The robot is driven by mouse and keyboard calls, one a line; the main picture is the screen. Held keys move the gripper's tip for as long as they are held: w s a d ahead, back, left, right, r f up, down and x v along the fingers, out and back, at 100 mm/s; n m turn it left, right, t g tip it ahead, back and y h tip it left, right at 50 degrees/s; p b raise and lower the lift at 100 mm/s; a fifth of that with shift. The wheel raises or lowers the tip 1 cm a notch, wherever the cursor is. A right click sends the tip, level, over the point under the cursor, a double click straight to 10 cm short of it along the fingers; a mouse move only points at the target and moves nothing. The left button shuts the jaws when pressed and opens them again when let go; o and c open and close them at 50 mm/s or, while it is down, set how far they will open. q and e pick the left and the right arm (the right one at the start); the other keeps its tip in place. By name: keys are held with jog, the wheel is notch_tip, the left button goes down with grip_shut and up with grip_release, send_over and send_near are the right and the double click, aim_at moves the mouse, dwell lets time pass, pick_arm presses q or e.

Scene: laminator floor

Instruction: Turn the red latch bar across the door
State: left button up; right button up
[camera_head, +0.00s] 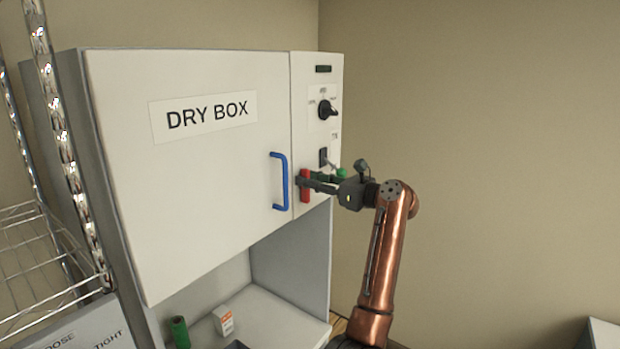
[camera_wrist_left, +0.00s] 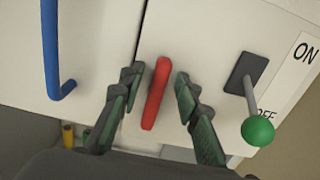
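The red latch bar (camera_head: 305,187) is upright on the side panel, just right of the door seam. In the left wrist view the bar (camera_wrist_left: 156,94) runs nearly parallel to the seam. My left gripper (camera_head: 303,181) is at the bar. In the left wrist view its fingers (camera_wrist_left: 157,76) are open, one on each side of the bar, with a gap showing at both sides. The white door (camera_head: 200,180), labelled DRY BOX, looks shut, with a blue handle (camera_head: 286,182) left of the bar. My right gripper is not in view.
A green-knobbed lever (camera_wrist_left: 258,131) stands right of the bar, close to my gripper. A black dial (camera_head: 326,110) is above it. A wire rack (camera_head: 50,270) stands at left. A small box (camera_head: 223,320) and a green cylinder (camera_head: 180,332) stand below the door.

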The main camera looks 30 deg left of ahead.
pick_arm(q)
jog(key=shift+a, duration=0.1)
jog(key=shift+c, duration=0.5)
grip_shut()
